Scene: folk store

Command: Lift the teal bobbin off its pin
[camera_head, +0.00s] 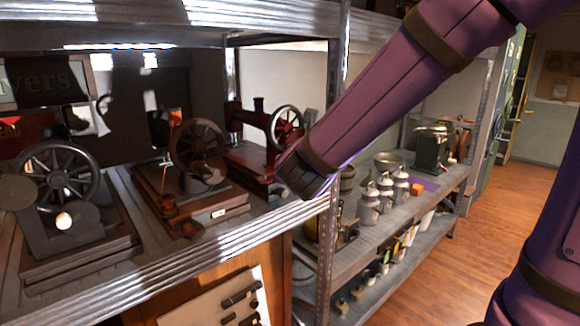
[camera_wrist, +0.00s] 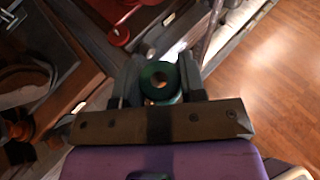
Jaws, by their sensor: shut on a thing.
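I cannot tell whether the pin is still inside the bobbin. In the head view my gripper (camera_head: 290,182) is at the shelf's front edge, just right of a dark red sewing machine (camera_head: 250,150). The bobbin is hidden from that view.
Two dark machines with spoked wheels (camera_head: 58,175) (camera_head: 198,148) stand left on the shelf (camera_head: 250,226). A steel post (camera_head: 328,240) is close to my gripper. A lower shelf at right holds several metal containers (camera_head: 370,200). The wooden floor (camera_head: 450,250) is clear.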

